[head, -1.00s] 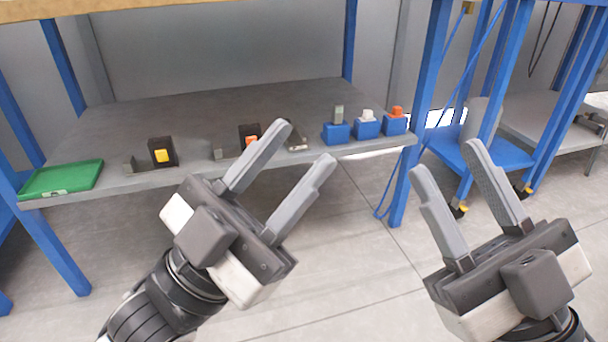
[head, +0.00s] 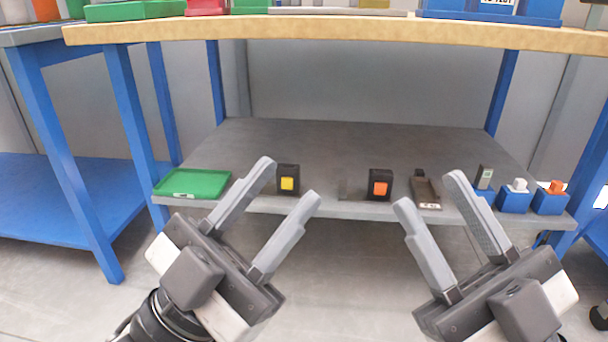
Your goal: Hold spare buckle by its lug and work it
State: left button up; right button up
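Two black buckle-like blocks stand on the grey lower shelf (head: 330,140). One has a yellow button (head: 287,184), the other an orange button (head: 380,189). I cannot tell which is the spare buckle, and no lug is clear. My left gripper (head: 289,181) is open and empty, in front of the shelf, its fingers overlapping the view near the yellow-button block. My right gripper (head: 431,191) is open and empty, its fingers either side of a dark grey metal piece (head: 425,188) in the picture. Neither gripper visibly touches anything.
A green tray (head: 192,184) lies at the shelf's left. Blue holders (head: 514,203) with grey, white and orange inserts stand at its right. The wooden worktop (head: 330,28) overhangs the shelf, carrying bins. Blue legs (head: 125,130) flank the shelf. The shelf's rear is clear.

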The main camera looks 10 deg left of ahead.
aim_at(380, 189)
jog(key=u, duration=0.15)
jog(key=i, duration=1.2)
jog(key=z, duration=0.6)
